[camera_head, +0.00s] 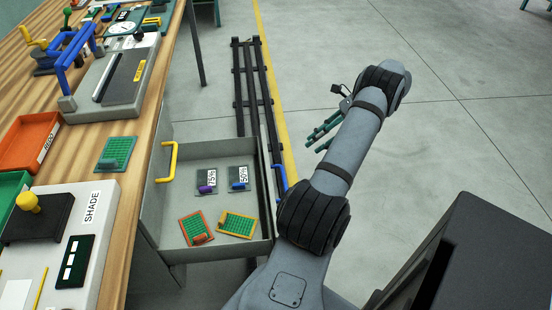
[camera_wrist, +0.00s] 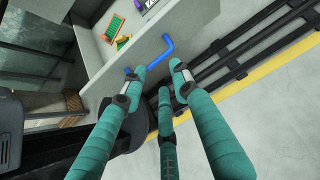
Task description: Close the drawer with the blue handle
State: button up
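The drawer (camera_head: 218,253) stands pulled out from under the wooden bench. It is a grey open box. Its blue handle (camera_head: 281,178) is on the outer front, on the right, partly hidden behind my arm. My gripper (camera_head: 322,131) is beyond the drawer front, to the right of and above the handle in the picture. In the wrist view my gripper (camera_wrist: 156,78) has its teal fingers spread and empty. The fingertips appear close to the handle; contact cannot be told.
A yellow handle (camera_head: 168,161) is at the bench edge, above the drawer's inner end. Cards and small green panels (camera_head: 237,223) lie in the drawer. Dark floor rails (camera_head: 240,75) run beside a yellow line. Open floor lies to the right.

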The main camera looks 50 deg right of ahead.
aim_at(281, 171)
jog(key=shift+w+a+f, duration=0.25)
jog(key=shift+w+f, duration=0.05)
jog(key=shift+f, duration=0.1)
jog(key=shift+c, duration=1.3)
jog(key=x, duration=0.8)
jog(key=shift+b, duration=0.35)
grip_shut()
jog(key=shift+w+a+f, duration=0.15)
jog(key=shift+w+a, duration=0.45)
jog(key=shift+w+a+f, duration=0.2)
jog(key=shift+w+a, duration=0.85)
